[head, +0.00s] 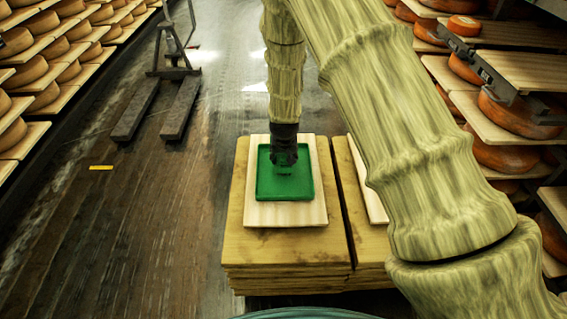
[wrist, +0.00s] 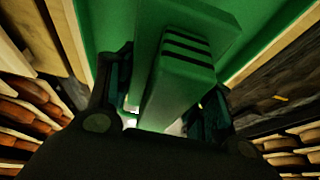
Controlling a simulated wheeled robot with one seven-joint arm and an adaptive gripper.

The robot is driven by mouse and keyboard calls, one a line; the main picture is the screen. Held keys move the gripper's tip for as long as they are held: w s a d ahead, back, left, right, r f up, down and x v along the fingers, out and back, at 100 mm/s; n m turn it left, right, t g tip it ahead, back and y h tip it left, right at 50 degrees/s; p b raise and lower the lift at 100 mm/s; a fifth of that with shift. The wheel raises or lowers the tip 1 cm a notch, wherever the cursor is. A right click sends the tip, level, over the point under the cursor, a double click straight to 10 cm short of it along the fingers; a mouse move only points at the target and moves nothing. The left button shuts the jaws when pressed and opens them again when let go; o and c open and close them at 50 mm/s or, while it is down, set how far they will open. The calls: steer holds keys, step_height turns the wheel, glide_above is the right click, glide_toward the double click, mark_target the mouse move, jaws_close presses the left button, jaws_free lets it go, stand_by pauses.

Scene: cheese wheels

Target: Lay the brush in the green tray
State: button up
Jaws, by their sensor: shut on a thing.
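The green tray (head: 262,188) lies on a pale board on a stack of wooden planks in the head view. Its green surface also fills the top of the wrist view (wrist: 270,20). My gripper (head: 284,160) points down over the middle of the tray. In the wrist view my gripper (wrist: 165,105) is shut on the green brush (wrist: 180,85), with one dark finger on each side.
The pale board (head: 285,214) rests on the plank stack (head: 240,245), with a second stack (head: 375,243) close on the right. Cheese shelves line both sides. A grey wheeled frame (head: 160,105) stands on the floor at left. A yellow strip (head: 101,167) lies on open floor.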

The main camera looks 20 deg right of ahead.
mark_target(284, 155)
steer(key=shift+f+b, duration=0.3)
steer(key=shift+f, duration=1.5)
steer(key=o, duration=1)
steer(key=p+v, duration=0.1)
steer(key=v, duration=1)
steer(key=shift+s+a+r+p, duration=0.1)
steer(key=shift+s+r+p, duration=0.2)
steer(key=shift+r, duration=0.25)
steer(key=shift+f, duration=0.1)
